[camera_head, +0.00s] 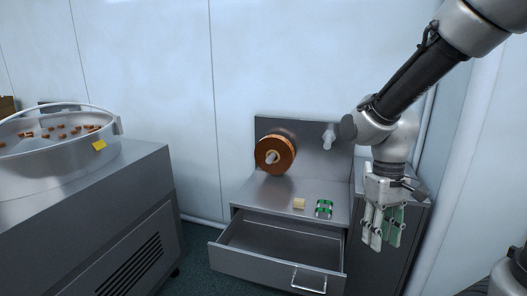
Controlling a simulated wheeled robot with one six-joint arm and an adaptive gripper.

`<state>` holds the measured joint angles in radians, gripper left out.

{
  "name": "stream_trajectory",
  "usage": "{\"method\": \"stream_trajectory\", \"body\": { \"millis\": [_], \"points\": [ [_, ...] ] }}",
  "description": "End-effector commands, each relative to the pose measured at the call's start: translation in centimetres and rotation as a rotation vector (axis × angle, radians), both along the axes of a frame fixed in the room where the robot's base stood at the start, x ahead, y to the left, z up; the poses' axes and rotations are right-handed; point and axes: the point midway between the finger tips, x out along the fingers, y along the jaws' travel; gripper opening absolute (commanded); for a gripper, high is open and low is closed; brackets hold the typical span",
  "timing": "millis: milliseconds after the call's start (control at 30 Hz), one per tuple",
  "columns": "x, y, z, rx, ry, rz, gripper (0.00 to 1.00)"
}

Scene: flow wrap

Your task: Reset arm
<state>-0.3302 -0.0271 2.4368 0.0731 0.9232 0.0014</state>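My gripper (383,238) hangs at the right of the head view, fingers pointing down, at the right end of the steel cabinet. Its pale and greenish fingers look apart, with nothing visible held between them. The arm comes down from the upper right corner. The gripper is to the right of the green and white packet (324,208) on the cabinet top and does not touch it in the picture.
A steel cabinet (262,190) has its drawer (275,263) pulled out, and the drawer looks empty. A small yellowish block (299,203) lies on top. A brown roll (275,155) is mounted on the back plate. A steel bowl (60,165) with orange-brown pieces stands left.

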Motion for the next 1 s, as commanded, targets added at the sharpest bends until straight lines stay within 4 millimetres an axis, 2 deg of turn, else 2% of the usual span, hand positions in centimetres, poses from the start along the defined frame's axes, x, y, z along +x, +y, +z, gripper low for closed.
{"method": "stream_trajectory", "body": {
  "millis": [33,200,300,500,633,1000],
  "points": [
    [-0.8,-1.5,1.9,0.003,-0.046,-0.016,0.35],
    [-3.3,-5.5,6.6,0.009,-0.221,-0.088,0.35],
    [-4.5,-7.2,8.9,0.022,-0.341,-0.144,0.35],
    [-6.0,-9.2,12.6,0.038,-0.528,-0.238,0.35],
    [-6.6,-10.0,13.5,0.034,-0.575,-0.276,0.35],
    [-6.5,-10.2,13.4,0.032,-0.570,-0.285,0.35]
  ]
}}
